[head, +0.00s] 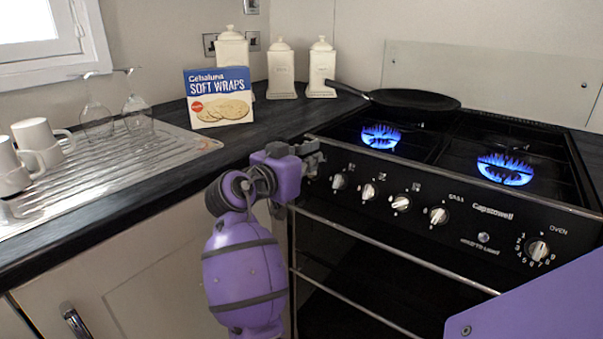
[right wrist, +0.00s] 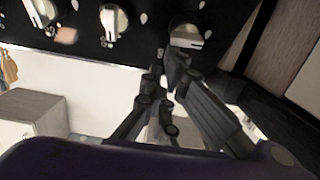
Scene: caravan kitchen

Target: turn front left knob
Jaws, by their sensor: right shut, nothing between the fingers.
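The stove's front panel carries a row of silver knobs. The leftmost knob (head: 338,181) is just right of my right gripper (head: 315,160) in the head view. In the right wrist view the right gripper (right wrist: 176,62) is shut and empty, its fingertips at the edge of that knob (right wrist: 186,36) and overlapping it; I cannot tell whether they touch. The neighbouring knob (head: 368,191) stands to its right in the head view. The left burner (head: 380,137) and the right burner (head: 505,169) show blue flames. My left gripper is not in view.
A black pan (head: 412,100) sits at the back left of the hob. A Soft Wraps box (head: 218,97) and white canisters (head: 281,70) stand on the counter. Glasses and mugs (head: 38,140) are on the draining board. The oven rail (head: 395,250) runs below the knobs.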

